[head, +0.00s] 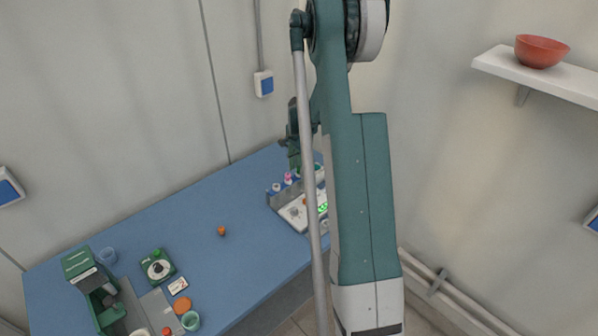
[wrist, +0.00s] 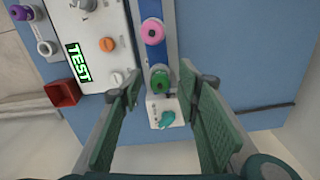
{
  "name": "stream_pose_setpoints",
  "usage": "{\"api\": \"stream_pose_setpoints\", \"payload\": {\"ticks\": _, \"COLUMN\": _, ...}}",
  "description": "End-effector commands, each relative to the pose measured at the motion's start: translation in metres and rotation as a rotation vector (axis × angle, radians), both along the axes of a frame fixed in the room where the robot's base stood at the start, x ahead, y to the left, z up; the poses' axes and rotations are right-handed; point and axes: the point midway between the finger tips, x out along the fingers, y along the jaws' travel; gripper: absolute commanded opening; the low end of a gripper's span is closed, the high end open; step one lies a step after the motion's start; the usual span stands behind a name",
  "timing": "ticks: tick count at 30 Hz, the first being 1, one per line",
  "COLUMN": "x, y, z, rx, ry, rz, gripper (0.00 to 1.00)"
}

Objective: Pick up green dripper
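A green-topped round piece, which looks like the green dripper (wrist: 160,83), stands at the near end of a blue rack (wrist: 151,62) in the wrist view. A pink-topped piece (wrist: 152,31) stands in the same rack. My gripper (wrist: 160,77) is open, with one padded finger on each side of the green top. Nothing is held between the fingers, and I cannot tell whether they touch it. In the head view my gripper (head: 293,150) is over the far right of the blue table, and the dripper cannot be made out clearly there.
Beside the rack is a white instrument (wrist: 95,20) with a lit TEST display and knobs. A small white box with a teal knob (wrist: 167,117) sits close below the dripper. A dark red square cup (wrist: 62,94) is left. The blue table's (head: 205,225) middle is mostly clear.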

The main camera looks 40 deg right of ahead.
Motion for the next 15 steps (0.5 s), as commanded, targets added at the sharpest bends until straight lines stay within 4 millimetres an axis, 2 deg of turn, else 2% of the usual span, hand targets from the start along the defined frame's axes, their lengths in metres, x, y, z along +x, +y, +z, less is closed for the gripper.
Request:
{"api": "stream_pose_setpoints", "payload": {"ticks": 6, "x": 0.0, "y": 0.0, "z": 0.0001, "rx": 0.0, "ry": 0.0, "rz": 0.0, "gripper": 0.33}}
{"api": "stream_pose_setpoints", "payload": {"ticks": 12, "x": -0.0001, "y": 0.0, "z": 0.0002, "rx": 0.0, "ry": 0.0, "rz": 0.0, "gripper": 0.09}}
{"api": "stream_pose_setpoints", "payload": {"ticks": 15, "x": -0.0001, "y": 0.0, "z": 0.0002, "rx": 0.0, "ry": 0.0, "rz": 0.0, "gripper": 0.09}}
